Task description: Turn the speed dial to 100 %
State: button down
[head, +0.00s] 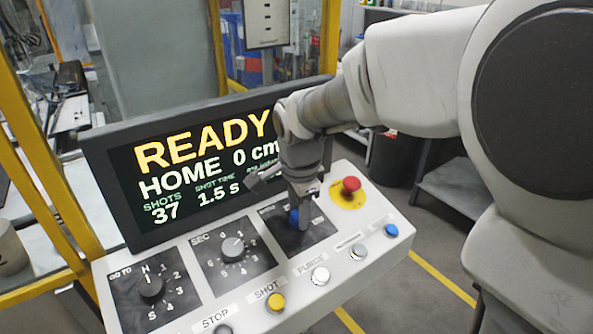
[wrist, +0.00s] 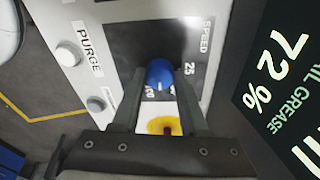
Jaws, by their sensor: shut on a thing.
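The speed dial is a blue knob (head: 294,217) on a dark plate at the right of the sloped control panel's dial row. It also shows in the wrist view (wrist: 160,73), with a white mark pointing toward the picture bottom. My gripper (head: 297,208) comes from above and is shut on the knob, one finger on each side; it also shows in the wrist view (wrist: 160,98). "SPEED" and "25" can be read on the plate. Another label below the knob is partly hidden by my fingers, so the exact setting cannot be told.
A red stop button (head: 350,185) on a yellow base sits right of the dial. The SEC dial (head: 232,248) and GO TO dial (head: 150,286) lie to the left. Several push buttons, including yellow SHOT (head: 275,302), line the front edge. The screen (head: 195,165) behind reads READY.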

aim_at(301, 236)
jog(key=m, duration=0.5)
jog(key=shift+m+g+p, duration=0.35)
jog(key=shift+m+g, duration=0.05)
jog(key=shift+w+m, duration=0.1)
jog(key=shift+m, duration=0.2)
jog(key=shift+c, duration=2.2)
grip_release()
jog(key=shift+r, duration=0.1)
notch_tip(301, 236, up, 17)
jog(key=s+p, duration=0.2)
jog(key=shift+s+d, duration=0.2)
jog(key=shift+s, duration=0.15)
